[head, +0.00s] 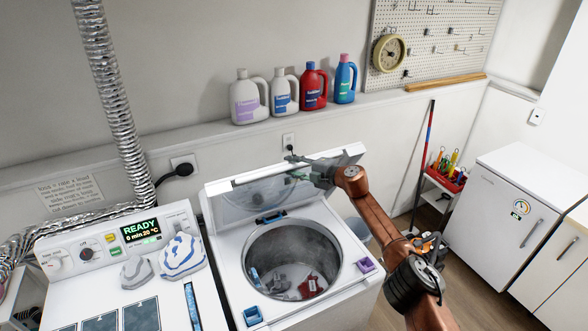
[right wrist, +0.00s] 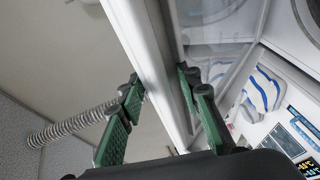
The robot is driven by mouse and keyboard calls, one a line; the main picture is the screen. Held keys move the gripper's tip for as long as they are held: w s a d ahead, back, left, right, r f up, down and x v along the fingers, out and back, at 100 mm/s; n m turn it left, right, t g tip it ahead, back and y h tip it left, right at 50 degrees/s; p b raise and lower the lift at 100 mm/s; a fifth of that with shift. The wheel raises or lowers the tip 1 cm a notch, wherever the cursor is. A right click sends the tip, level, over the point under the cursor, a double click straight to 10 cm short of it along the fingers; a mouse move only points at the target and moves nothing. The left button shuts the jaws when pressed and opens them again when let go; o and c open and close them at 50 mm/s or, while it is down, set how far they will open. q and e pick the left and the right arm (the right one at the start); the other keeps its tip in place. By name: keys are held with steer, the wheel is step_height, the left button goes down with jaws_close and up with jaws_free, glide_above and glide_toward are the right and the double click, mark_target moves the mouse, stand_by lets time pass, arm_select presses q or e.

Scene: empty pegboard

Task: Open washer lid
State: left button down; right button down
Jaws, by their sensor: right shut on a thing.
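The top-loading washer (head: 232,243) stands in the middle of the head view, with its round drum (head: 292,262) uncovered and some clothes visible inside. Its lid (head: 350,154), a white frame around a clear pane, is raised and tilted up at the back of the opening. My right gripper (head: 302,176) is at the lid's raised edge. In the right wrist view, the green fingers of my right gripper (right wrist: 160,113) sit on either side of the lid's white frame (right wrist: 146,48), shut on it. My left gripper is not in view.
A dryer panel reading READY (head: 142,230) and a folded striped cloth (head: 182,256) are at the left. Bottles, including a red one (head: 313,88), stand on the ledge behind the lid. A white cabinet (head: 520,200) stands at the right, with floor between.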

steer(key=shift+a+f, duration=0.1)
steer(key=shift+a, duration=0.05)
steer(key=c, duration=1.8)
jaws_free()
steer(key=shift+o, duration=0.9)
steer(key=shift+w+a, duration=0.15)
steer(key=shift+w, duration=0.1)
steer(key=shift+s+d+r, duration=0.25)
steer(key=shift+d, duration=0.35)
steer(key=v, duration=1)
steer(key=shift+s+d, duration=0.2)
steer(key=shift+s, duration=0.15)
